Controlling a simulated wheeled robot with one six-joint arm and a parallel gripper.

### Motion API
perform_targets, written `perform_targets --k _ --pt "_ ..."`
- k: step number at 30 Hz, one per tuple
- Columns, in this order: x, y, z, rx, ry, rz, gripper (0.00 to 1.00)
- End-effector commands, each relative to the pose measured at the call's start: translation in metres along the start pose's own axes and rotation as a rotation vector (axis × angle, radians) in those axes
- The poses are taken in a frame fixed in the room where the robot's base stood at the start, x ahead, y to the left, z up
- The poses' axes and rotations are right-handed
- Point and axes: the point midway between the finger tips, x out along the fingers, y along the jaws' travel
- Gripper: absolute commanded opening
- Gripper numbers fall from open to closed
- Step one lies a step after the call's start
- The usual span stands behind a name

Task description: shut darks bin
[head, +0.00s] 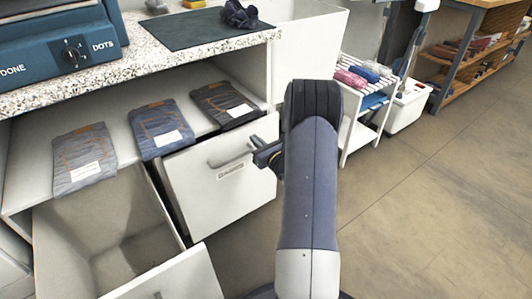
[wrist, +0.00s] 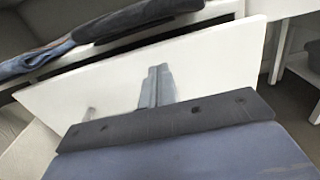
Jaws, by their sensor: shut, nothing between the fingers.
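The darks bin (head: 222,192) has a white front with a bar handle (head: 231,159) and a small label. Its front stands out a little from the cabinet, with a dark gap along its left side. In the wrist view the white front (wrist: 215,62) spans the picture. My gripper (head: 262,153) is at the front's upper right, close to the handle's right end. It is shut and empty, and its fingers (wrist: 157,75) point at the white front. I cannot tell whether they touch it. My arm hides the area to the right of the bin.
Another bin (head: 165,278) stands wide open at the lower left. Folded jeans (head: 83,168), more jeans (head: 160,133) and a dark folded pair (head: 222,98) lie on the shelf above. A white rack (head: 352,128) stands behind my arm. The floor at right is clear.

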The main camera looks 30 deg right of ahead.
Motion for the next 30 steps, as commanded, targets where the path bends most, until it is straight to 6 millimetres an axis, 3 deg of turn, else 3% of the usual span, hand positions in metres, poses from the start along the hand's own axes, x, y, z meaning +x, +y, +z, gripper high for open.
perform_targets --k 7,21,30 --pt "0.028 0.000 -0.001 -0.001 0.000 0.001 0.00" --pt "0.035 0.000 -0.001 -0.001 0.000 0.001 0.00" --pt "0.075 0.000 -0.002 -0.002 0.000 0.002 0.00"
